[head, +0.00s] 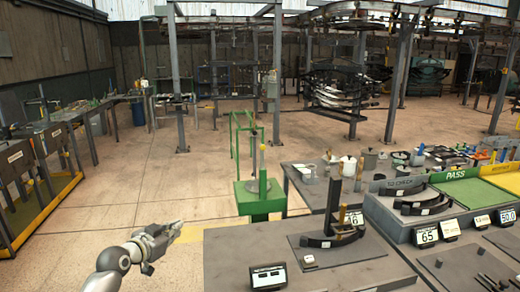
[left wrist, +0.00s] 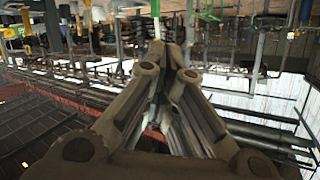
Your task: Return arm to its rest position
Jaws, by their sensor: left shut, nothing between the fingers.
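My left gripper (head: 174,228) is at the lower left of the head view, reaching in over the floor beside the dark table. It is apart from the table and holds nothing. In the left wrist view the gripper's two fingers (left wrist: 171,52) come together at the tips, with nothing between them. My right gripper shows in neither view.
A dark table (head: 225,250) at the bottom holds a gauge with a curved spring leaf (head: 325,240) and a small display (head: 268,277). A green stand (head: 260,195) is behind it. Trays marked PASS (head: 480,190) are at the right. Open floor (head: 110,215) lies left.

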